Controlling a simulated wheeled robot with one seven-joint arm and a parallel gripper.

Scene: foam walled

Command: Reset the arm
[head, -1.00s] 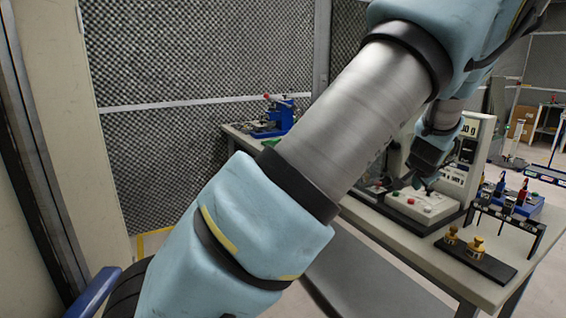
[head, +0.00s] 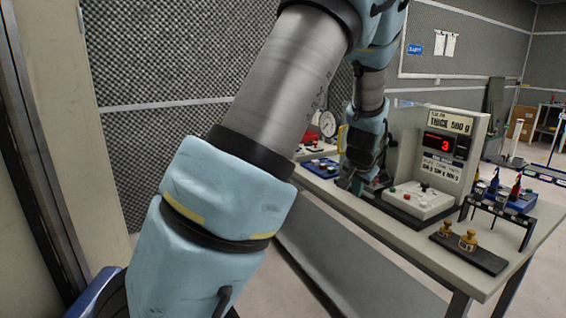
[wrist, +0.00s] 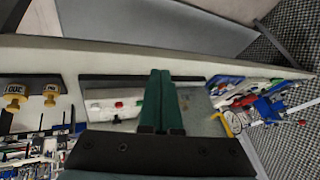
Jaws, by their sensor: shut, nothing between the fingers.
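My gripper (head: 353,187) hangs in front of the workbench's near edge or just over it in the head view; the exact gap is hard to tell. In the wrist view my gripper (wrist: 160,76) shows two dark green fingers side by side, closed, with nothing between them. My arm bends across the left and middle of the head view and hides part of the bench behind it.
The workbench (head: 395,243) holds a white button box (head: 422,200), a display panel (head: 446,150) reading a red 3, brass weights (head: 467,240) on a dark base, a tool rack (head: 500,205) and a dial gauge (head: 327,124). The floor in front is clear.

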